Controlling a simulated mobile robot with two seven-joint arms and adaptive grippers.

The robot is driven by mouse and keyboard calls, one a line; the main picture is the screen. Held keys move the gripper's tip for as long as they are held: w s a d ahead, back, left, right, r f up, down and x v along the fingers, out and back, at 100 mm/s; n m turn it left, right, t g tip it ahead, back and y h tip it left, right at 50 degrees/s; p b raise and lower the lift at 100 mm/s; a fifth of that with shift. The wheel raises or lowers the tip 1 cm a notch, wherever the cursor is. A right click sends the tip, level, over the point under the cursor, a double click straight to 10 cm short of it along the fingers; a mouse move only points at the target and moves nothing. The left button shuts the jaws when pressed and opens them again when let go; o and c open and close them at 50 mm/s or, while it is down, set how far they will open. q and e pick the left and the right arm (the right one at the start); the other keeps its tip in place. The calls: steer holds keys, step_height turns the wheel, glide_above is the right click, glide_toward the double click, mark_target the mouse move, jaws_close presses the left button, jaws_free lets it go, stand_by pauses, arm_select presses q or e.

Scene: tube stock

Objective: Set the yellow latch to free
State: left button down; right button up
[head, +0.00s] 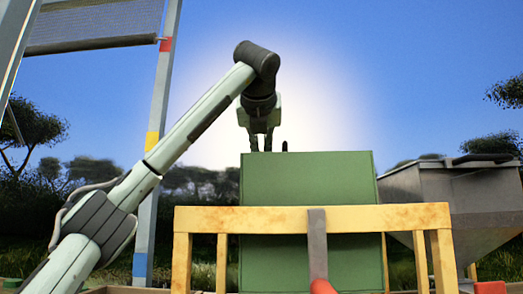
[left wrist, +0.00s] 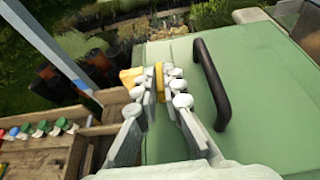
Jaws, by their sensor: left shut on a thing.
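In the head view my left gripper (head: 262,146) points down at the top edge of the green box (head: 308,180); the latch cannot be made out there. Whether the latch is set to free cannot be told. My right gripper is in neither view.
A black handle (left wrist: 213,84) stands up from the green lid, close to the right of my fingers. A wooden frame (head: 413,217) with a grey strap (head: 317,245) stands before the box. A grey bin (head: 456,190) is at right. Several coloured pieces (left wrist: 41,128) line a wooden tray at left.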

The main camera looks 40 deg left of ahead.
arm_select(q)
steer(key=c, duration=1.6)
jaws_free()
steer(key=shift+c, duration=0.2)
steer(key=v, duration=1)
steer(key=shift+s+d+r, duration=0.2)
steer(key=shift+s+r, duration=0.05)
steer(key=shift+s+d+r, duration=0.2)
steer(key=shift+s+d, duration=0.1)
steer(key=shift+s, duration=0.2)
